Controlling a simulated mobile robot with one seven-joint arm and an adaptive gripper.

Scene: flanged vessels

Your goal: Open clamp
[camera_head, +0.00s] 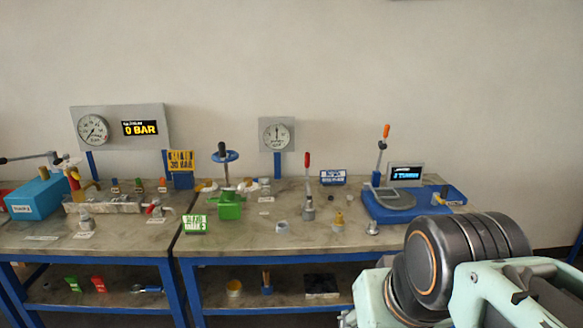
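I cannot tell for sure which device is the task's clamp. A blue base (432,212) on the right of the bench carries a grey round plate (393,199) and an upright lever with an orange grip (386,131). Left of it, a metal fitting (308,209) has a lever with a red grip (307,160), also upright. A green block (230,208) stands under a blue handwheel (225,156) with a dark upright handle. My gripper is not in view; only my arm's dark joint and pale green links show at the lower right.
A gauge panel (151,117) reads 0 BAR at the left; a smaller gauge (277,134) stands mid-bench. A blue box (37,198) is far left. Small metal fittings, including one (372,228) at the front edge, stand on the worktop (250,240). The lower shelf holds loose parts.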

